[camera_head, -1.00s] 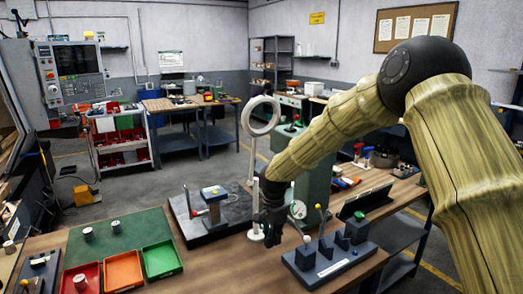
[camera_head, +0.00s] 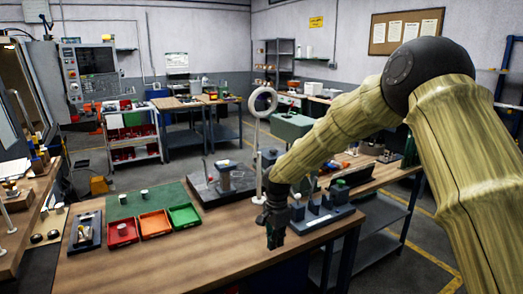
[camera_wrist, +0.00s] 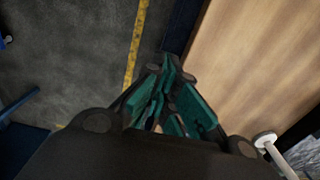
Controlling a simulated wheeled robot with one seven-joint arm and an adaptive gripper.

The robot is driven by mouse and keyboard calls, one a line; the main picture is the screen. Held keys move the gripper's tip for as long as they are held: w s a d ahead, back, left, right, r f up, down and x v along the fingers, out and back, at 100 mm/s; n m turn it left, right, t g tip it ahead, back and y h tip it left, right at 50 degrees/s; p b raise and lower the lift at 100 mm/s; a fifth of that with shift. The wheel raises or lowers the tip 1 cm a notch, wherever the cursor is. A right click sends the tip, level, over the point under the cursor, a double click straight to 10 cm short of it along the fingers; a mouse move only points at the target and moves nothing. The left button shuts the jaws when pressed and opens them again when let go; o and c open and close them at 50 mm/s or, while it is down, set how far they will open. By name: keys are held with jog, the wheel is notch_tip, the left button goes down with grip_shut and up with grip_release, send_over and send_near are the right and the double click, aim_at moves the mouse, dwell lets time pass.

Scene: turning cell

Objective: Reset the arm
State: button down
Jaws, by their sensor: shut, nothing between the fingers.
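My arm reaches in from the right in the head view, wrapped in a yellowish cover with a black elbow joint. My gripper (camera_head: 274,240) hangs fingers down, near the front right edge of the wooden bench (camera_head: 200,262). It is shut and empty. In the wrist view, the green-padded fingers of my gripper (camera_wrist: 170,115) are close together, with the bench edge and the floor below them.
A dark block stand (camera_head: 325,217) is just right of my gripper. A ring-topped white post (camera_head: 259,140) stands behind it. Red, orange and green trays (camera_head: 155,224) lie left. The bench front is clear. A yellow line (camera_wrist: 135,45) marks the floor.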

jog(key=s+d+f+n+y+b, duration=0.1)
jog(key=s+d+f+n, duration=0.2)
jog(key=s+f, duration=0.9)
jog(key=s+d+f+n+y, duration=0.1)
jog(key=s+d+f+n, duration=0.1)
jog(key=s+f, duration=1.05)
jog(key=s+d+f+n, duration=0.2)
jog(key=s+d+f, duration=0.2)
jog(key=s, duration=0.4)
jog(key=s+d+f+n+h+b, duration=0.1)
jog(key=s+d+f+n, duration=0.1)
jog(key=s+d, duration=0.3)
jog(key=s+d+f+n+h, duration=0.1)
jog(key=s+d+f, duration=0.3)
jog(key=s, duration=0.8)
jog(key=shift+d+f+n, duration=0.15)
jog(key=shift+f+n, duration=0.55)
jog(key=shift+f, duration=0.1)
jog(key=shift+s, duration=0.1)
